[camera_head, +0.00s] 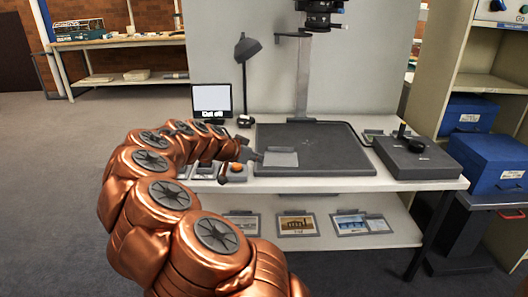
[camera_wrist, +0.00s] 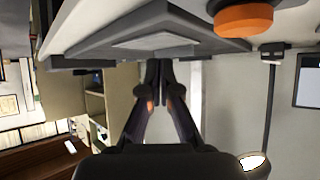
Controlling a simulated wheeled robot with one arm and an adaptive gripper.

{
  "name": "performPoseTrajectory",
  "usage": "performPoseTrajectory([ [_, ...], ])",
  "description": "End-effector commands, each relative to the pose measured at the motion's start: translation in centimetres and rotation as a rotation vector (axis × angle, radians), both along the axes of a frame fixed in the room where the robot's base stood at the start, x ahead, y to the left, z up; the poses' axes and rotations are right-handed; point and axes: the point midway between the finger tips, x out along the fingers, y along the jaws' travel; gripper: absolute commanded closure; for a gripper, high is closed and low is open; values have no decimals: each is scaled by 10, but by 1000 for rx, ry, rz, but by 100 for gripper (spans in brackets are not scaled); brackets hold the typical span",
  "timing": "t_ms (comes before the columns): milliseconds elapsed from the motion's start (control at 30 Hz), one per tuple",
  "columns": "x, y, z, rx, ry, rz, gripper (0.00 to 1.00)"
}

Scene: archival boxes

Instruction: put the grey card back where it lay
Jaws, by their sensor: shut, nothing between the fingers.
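The pale grey card (camera_head: 283,159) lies flat on the left part of the dark board (camera_head: 325,137) on the table. My gripper (camera_head: 257,156) is at the board's left side, close to the card's left edge in the head view. In the wrist view, which is upside down, the fingertips of my gripper (camera_wrist: 160,65) are together with nothing between them. The card (camera_wrist: 155,43) shows there as a pale strip on the dark board (camera_wrist: 95,45), just past the fingertips. I cannot tell whether the fingertips touch it.
An orange knob (camera_head: 237,168) sits at the table's front left, beside my gripper. A lamp (camera_head: 246,55) and a small screen (camera_head: 212,99) stand behind. A column (camera_head: 303,75) rises behind the board. A grey flat box (camera_head: 417,159) lies right. Framed pictures (camera_head: 296,224) are on the shelf below.

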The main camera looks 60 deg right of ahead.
Motion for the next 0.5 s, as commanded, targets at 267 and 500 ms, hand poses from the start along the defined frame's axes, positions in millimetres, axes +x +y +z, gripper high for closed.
performPoseTrajectory([
  [267,2,12,1,-1,-1,2,100],
  [500,2,12,0,0,-2,1,99],
])
